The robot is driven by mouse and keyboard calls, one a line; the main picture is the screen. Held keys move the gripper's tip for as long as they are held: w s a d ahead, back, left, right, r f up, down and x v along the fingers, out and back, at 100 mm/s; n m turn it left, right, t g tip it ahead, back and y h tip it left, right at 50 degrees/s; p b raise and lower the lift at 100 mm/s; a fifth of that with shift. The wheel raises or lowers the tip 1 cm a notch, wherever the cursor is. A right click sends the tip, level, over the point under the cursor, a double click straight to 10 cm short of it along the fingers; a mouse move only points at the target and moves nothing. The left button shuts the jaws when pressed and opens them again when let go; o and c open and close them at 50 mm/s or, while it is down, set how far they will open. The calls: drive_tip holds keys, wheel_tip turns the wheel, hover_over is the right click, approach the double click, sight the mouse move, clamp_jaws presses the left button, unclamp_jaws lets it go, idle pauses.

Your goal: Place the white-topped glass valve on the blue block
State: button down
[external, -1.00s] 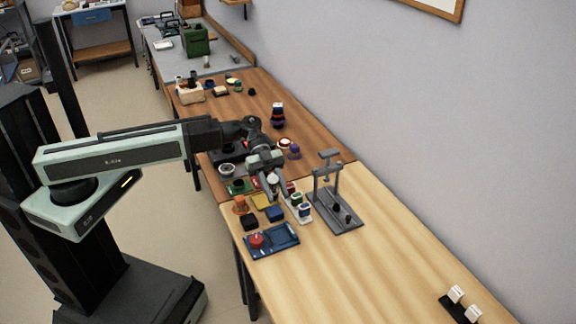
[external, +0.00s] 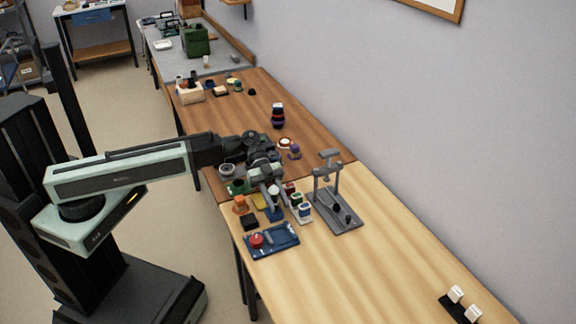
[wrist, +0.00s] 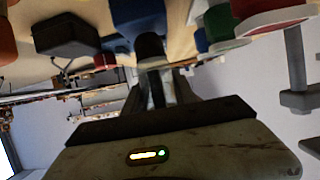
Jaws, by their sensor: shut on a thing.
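My gripper (external: 272,198) points down over the near end of the brown worktop in the external view. It is shut on the white-topped glass valve (external: 274,190), whose pale top shows between the fingers; the fingers hide much of the rest. The blue block (external: 273,215) is directly below the gripper, partly covered by it. In the wrist view a blue shape (wrist: 138,14), probably the block, lies just beyond the dark fingertips. I cannot tell whether the valve touches the block.
Close around are a black block (external: 249,223), an orange piece (external: 240,203), a blue tray with a red knob (external: 285,243), and a rack of small coloured-label items (external: 304,211). A grey press stand (external: 338,212) rises to the right. The pale table's right part is mostly clear.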

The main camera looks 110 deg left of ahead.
drive_tip(key=shift+f, duration=0.35)
drive_tip(key=c, duration=1)
unclamp_jaws()
drive_tip(key=shift+r, duration=0.1)
drive_tip(key=shift+r+p, duration=0.3)
drive_tip(key=shift+p, duration=0.15)
drive_tip(key=p+v, duration=0.4)
drive_tip(key=v, duration=0.8)
drive_tip(key=shift+f, duration=0.15)
